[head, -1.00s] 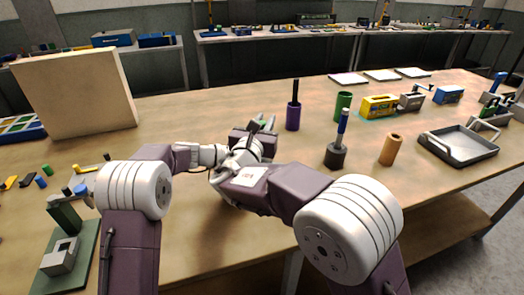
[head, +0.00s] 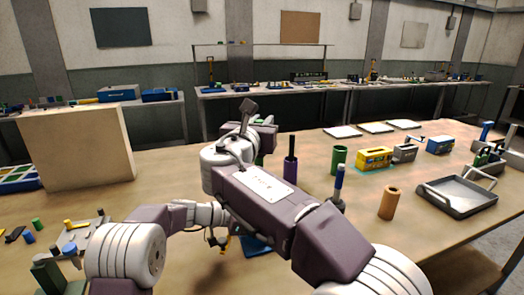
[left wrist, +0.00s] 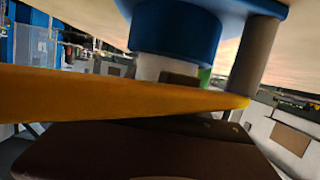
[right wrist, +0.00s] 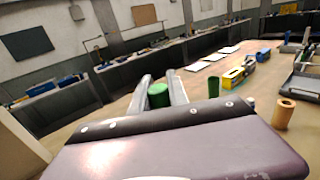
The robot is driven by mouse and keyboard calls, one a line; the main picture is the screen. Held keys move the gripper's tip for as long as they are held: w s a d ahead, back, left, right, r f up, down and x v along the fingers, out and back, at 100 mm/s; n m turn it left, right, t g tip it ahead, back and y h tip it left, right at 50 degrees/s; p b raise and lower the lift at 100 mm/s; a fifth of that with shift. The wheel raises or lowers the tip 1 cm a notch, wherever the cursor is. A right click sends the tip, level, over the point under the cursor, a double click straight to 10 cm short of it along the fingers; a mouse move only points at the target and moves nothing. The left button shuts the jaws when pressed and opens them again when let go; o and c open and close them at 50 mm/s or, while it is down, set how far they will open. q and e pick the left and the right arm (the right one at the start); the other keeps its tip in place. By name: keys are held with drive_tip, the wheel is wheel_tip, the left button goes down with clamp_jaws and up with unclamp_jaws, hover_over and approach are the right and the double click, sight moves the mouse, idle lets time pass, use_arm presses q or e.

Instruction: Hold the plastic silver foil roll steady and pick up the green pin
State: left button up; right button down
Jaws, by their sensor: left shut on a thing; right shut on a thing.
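My right gripper (head: 247,115) is raised above the table, left of the purple holder. In the right wrist view its grey fingers (right wrist: 158,90) are shut on the green pin (right wrist: 158,96), whose rounded end shows between them. The pin is largely hidden in the head view. In the left wrist view, a blue base and collar (left wrist: 175,28) surround a pale section that looks like the silver foil roll (left wrist: 165,68). My left gripper is close to it and shut on it, though a yellow strip (left wrist: 110,95) hides the contact. In the head view my right arm mostly hides the left gripper.
The purple holder (head: 290,170), green cup (head: 339,159) and brown cylinder (head: 388,203) stand right of my right arm. A yellow block (head: 373,158) and a dark tray (head: 458,200) lie farther right. A large beige box (head: 75,148) stands at the left.

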drive_tip(key=shift+r, duration=0.9)
use_arm(q)
drive_tip(key=o, duration=1.7)
